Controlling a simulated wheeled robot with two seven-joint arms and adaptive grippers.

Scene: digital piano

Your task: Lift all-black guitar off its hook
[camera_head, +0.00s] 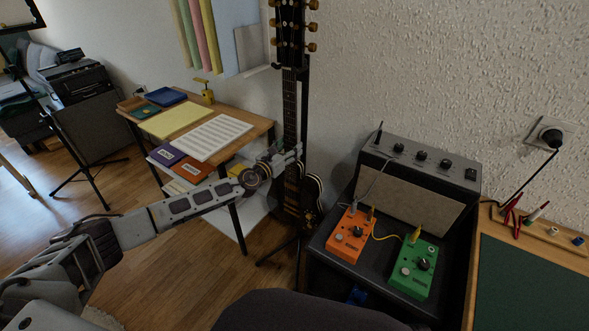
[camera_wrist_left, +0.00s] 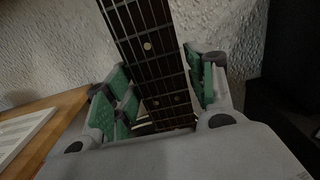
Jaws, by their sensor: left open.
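The all-black guitar (camera_head: 289,100) hangs upright on a dark stand (camera_head: 305,110) against the wall, its headstock with gold tuners at the top. The hook is mostly hidden behind the top of the neck. My left gripper (camera_head: 288,158) is at the lower neck, just above the body, and partly covers it. In the left wrist view, the fretted neck (camera_wrist_left: 150,50) runs between the green-padded fingers of my open left gripper (camera_wrist_left: 168,92). Gaps show beside the neck; I cannot tell whether any pad touches it. My right gripper is not in view.
A wooden desk (camera_head: 256,131) with papers and boxes stands left of the guitar. A black amplifier (camera_head: 468,205) carrying an orange pedal (camera_head: 350,236) and a green pedal (camera_head: 418,268) stands close on the right. Open wooden floor (camera_head: 150,260) lies at the left.

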